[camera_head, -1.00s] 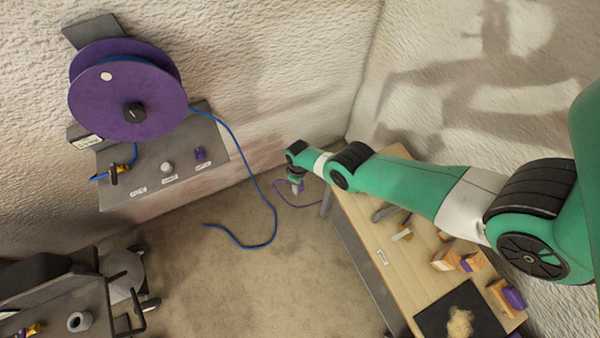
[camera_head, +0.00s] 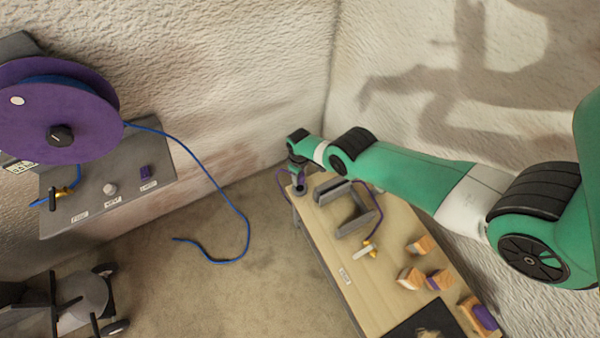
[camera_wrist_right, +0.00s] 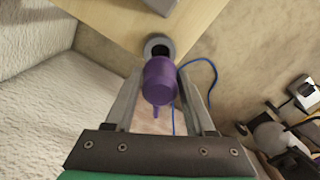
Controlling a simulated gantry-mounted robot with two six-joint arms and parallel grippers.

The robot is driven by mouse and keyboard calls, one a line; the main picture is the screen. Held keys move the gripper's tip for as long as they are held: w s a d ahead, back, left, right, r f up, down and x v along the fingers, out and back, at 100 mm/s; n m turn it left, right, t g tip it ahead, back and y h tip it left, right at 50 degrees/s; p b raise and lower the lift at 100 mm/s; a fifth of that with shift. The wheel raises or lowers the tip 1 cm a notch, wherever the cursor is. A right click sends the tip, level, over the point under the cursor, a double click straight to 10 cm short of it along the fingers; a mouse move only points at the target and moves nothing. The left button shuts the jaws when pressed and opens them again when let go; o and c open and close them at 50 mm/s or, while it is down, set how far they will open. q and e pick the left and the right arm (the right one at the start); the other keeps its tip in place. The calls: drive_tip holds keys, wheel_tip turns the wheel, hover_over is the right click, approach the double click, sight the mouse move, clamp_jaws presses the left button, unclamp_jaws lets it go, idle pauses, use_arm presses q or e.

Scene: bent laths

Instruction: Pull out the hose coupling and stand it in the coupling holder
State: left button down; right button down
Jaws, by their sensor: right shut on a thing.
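My right gripper (camera_wrist_right: 160,84) is shut on the purple hose coupling (camera_wrist_right: 160,78), which sits between its fingers in the right wrist view. A grey round coupling holder (camera_wrist_right: 158,44) with a dark hole stands at the corner of the wooden table, just past the coupling in that view. In the head view my right gripper (camera_head: 298,172) is above the table's far left corner, with the holder (camera_head: 299,190) close below it. I cannot tell whether the coupling touches the holder. My left gripper is not in view.
A purple hose (camera_head: 374,190) runs by the bracket. A purple reel (camera_head: 60,110) with blue hose (camera_head: 235,205) hangs left. Open floor lies between.

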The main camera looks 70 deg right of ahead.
drive_tip(key=shift+f+b, duration=2.45)
drive_tip(key=shift+f, duration=0.4)
drive_tip(key=shift+f, duration=0.15)
drive_tip(key=shift+f+b, duration=0.25)
drive_tip(key=shift+b, duration=0.2)
drive_tip(key=shift+f, duration=0.15)
drive_tip(key=shift+f, duration=0.15)
drive_tip(key=shift+f+b, duration=0.25)
drive_tip(key=shift+b, duration=0.3)
unclamp_jaws()
